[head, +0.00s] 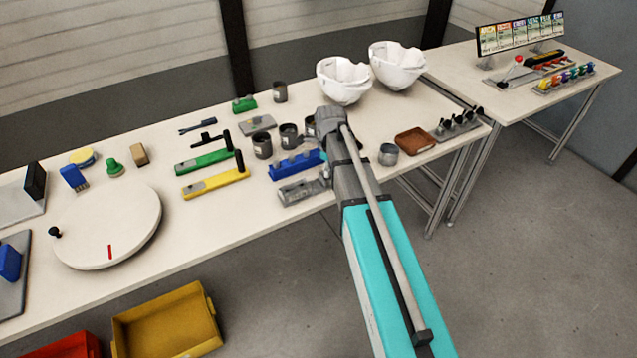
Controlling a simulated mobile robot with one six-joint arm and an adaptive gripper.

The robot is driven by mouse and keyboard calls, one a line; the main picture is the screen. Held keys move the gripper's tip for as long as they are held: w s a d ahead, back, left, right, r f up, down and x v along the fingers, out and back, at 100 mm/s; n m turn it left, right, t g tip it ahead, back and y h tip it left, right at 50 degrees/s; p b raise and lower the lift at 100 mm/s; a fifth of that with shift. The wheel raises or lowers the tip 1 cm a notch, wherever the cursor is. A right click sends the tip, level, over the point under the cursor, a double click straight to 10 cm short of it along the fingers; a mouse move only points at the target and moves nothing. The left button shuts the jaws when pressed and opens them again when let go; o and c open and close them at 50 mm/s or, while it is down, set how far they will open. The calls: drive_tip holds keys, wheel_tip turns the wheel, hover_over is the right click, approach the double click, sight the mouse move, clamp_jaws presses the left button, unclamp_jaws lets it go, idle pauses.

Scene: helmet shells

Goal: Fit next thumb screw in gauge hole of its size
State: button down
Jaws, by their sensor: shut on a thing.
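My gripper (325,176) is mostly hidden behind my own wrist, low over the table at the right end of a grey block (299,191). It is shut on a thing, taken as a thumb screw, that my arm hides. The grey block lies at the table's front edge and may be the gauge; its holes are too small to make out. A blue block (290,166) with raised parts lies just behind it. A grey rack (452,129) at the table's right end carries several black-topped pieces that look like thumb screws.
Grey cups (262,146) stand close behind the blue block. Two white helmet shells (397,66) stand at the back. A brown tray (414,141) and a metal cup (388,154) are right of my arm. Green and yellow handled tools (215,183) and a turntable (107,225) lie left.

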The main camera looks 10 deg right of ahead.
drive_tip(key=shift+c, duration=2)
unclamp_jaws()
drive_tip(key=shift+r, duration=0.1)
wheel_tip(320, 180, up, 5)
drive_tip(key=p, duration=0.5)
drive_tip(key=shift+r+p, duration=0.2)
drive_tip(key=shift+p, duration=0.15)
drive_tip(key=s+a, duration=0.4)
drive_tip(key=a, duration=0.9)
drive_tip(key=shift+s, duration=0.15)
drive_tip(key=shift+f, duration=0.1)
